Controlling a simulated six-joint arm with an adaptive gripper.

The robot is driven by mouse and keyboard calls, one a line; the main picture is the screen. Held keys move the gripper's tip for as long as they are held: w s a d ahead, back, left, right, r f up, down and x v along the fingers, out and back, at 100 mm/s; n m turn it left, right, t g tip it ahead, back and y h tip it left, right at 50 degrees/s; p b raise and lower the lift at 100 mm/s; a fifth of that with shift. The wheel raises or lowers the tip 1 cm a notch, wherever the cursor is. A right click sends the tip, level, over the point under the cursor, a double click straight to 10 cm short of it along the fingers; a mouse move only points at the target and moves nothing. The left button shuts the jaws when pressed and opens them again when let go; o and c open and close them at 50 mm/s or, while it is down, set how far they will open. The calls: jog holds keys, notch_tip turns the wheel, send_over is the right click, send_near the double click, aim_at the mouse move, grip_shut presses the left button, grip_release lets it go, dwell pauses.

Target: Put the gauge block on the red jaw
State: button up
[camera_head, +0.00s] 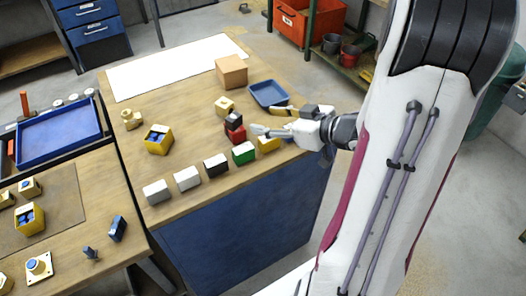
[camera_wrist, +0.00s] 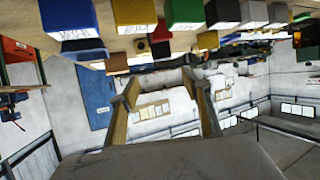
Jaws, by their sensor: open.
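A red block (camera_head: 236,133), which looks like the red jaw, sits mid-bench with a dark block (camera_head: 233,118) against its far side. It also shows in the wrist view (camera_wrist: 160,30). I cannot tell for sure which piece is the gauge block. Two grey blocks (camera_head: 156,192) (camera_head: 187,178) stand at the near left of the front row. My gripper (camera_head: 270,119) is open, to the right of the red block over the bench's right side. In the wrist view its fingers (camera_wrist: 160,80) are apart with nothing between them.
The front row continues with black (camera_head: 216,165), green (camera_head: 243,152) and yellow (camera_head: 267,143) blocks. A blue block (camera_wrist: 65,18) shows in the wrist view. A blue tray (camera_head: 269,94), cardboard box (camera_head: 231,71) and yellow bin (camera_head: 158,139) stand farther back.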

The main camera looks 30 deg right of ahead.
jog(key=shift+w+d+r+h, duration=0.35)
jog(key=shift+w+r+h, duration=0.15)
jog(key=shift+h, duration=0.1)
notch_tip(320, 180, up, 9)
jog(key=s+m+g+h, duration=0.2)
jog(key=s+m+h, duration=0.1)
jog(key=h, duration=0.5)
jog(key=s+a+m+g+y, duration=0.1)
jog(key=s+a+g+y, duration=0.3)
jog(key=s+a, duration=1.2)
jog(key=s+g, duration=0.1)
jog(key=s, duration=0.2)
jog(key=shift+s+a, duration=0.2)
jog(key=shift+a, duration=0.15)
